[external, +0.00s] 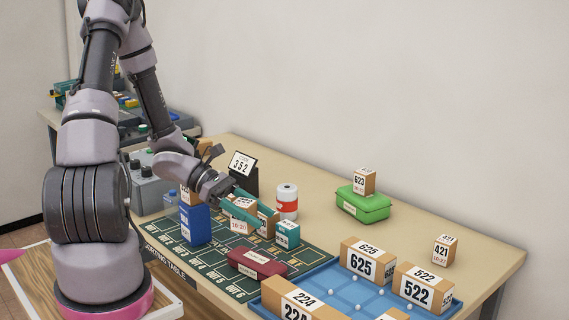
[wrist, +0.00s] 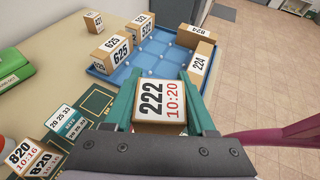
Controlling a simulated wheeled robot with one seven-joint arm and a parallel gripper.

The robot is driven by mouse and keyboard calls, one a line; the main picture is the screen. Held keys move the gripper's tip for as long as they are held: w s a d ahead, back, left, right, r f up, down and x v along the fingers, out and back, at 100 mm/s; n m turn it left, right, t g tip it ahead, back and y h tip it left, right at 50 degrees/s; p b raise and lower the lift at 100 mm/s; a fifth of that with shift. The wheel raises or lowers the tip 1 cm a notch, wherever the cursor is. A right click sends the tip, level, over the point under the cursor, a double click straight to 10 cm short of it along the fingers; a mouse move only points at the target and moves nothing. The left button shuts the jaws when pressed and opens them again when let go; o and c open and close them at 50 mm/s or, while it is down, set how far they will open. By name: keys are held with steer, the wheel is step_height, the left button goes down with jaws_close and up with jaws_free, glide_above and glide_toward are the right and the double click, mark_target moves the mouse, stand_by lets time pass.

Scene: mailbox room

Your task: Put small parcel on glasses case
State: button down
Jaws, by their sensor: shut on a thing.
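The small parcel (wrist: 162,101), a brown box with a white label reading 222 and 10:20, is between the two teal fingers of my gripper (wrist: 160,88), which is shut on it. In the external view, my gripper (external: 243,215) holds the parcel (external: 238,227) above the dark green sorting mat. The glasses case (external: 257,264), dark red with a white label, lies closed on the mat, below and slightly right of the held parcel and apart from it. Its top is bare. I cannot make out the case in the wrist view.
A teal and white box (external: 287,235), a red and white can (external: 287,201) and a blue box (external: 195,224) stand near my gripper. A blue tray (external: 335,285) with several parcels is at the right. A green case (external: 363,206) bears a parcel (external: 364,181). Another parcel (wrist: 22,155) stands close by.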

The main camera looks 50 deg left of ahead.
step_height(320, 180, down, 8)
steer(key=shift+f, duration=0.2)
stand_by(0.3)
steer(key=shift+f, duration=0.2)
steer(key=shift+c, duration=1.1)
jaws_free()
steer(key=shift+r, duration=0.1)
